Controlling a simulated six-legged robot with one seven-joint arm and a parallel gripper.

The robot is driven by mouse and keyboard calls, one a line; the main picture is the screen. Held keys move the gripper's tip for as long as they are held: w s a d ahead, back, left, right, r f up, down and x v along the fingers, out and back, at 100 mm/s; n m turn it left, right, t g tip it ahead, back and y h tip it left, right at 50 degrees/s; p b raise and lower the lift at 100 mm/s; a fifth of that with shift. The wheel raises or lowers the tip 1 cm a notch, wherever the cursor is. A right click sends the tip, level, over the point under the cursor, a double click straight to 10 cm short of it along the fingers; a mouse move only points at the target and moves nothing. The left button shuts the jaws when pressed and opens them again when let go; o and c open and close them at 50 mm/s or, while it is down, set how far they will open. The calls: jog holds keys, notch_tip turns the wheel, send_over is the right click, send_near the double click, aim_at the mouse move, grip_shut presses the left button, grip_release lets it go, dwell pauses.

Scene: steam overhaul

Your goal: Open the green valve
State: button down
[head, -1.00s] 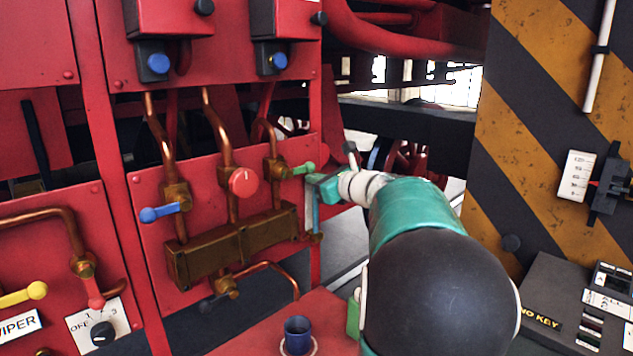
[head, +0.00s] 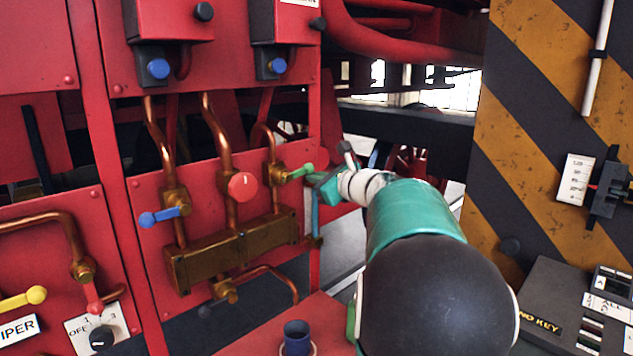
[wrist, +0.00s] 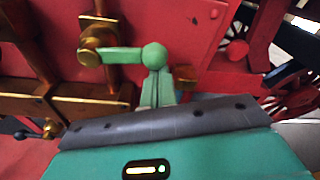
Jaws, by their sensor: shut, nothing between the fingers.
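The green valve (head: 297,173) is a short green lever with a round knob, on a brass fitting at the right of the red panel. It points right and slightly up in the head view. In the wrist view the green valve (wrist: 122,56) lies level, its knob at the right end. My gripper (head: 312,178) is at the knob's right side. In the wrist view my gripper's green fingers (wrist: 155,78) are together just below the knob, touching or very close to it. Nothing shows between them.
A red round knob (head: 242,186) and a blue lever (head: 160,215) sit left on the same panel. A brass manifold (head: 235,248) runs below. A striped pillar (head: 555,130) rises at the right.

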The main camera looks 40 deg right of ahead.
jog(key=a+r+n+t+h, duration=0.1)
jog(key=a+r+n, duration=0.4)
jog(key=n, duration=0.9)
notch_tip(320, 180, up, 4)
jog(key=shift+f+t+h, duration=0.25)
jog(key=shift+t+h, duration=0.15)
jog(key=shift+a, duration=0.2)
jog(key=shift+d, duration=0.1)
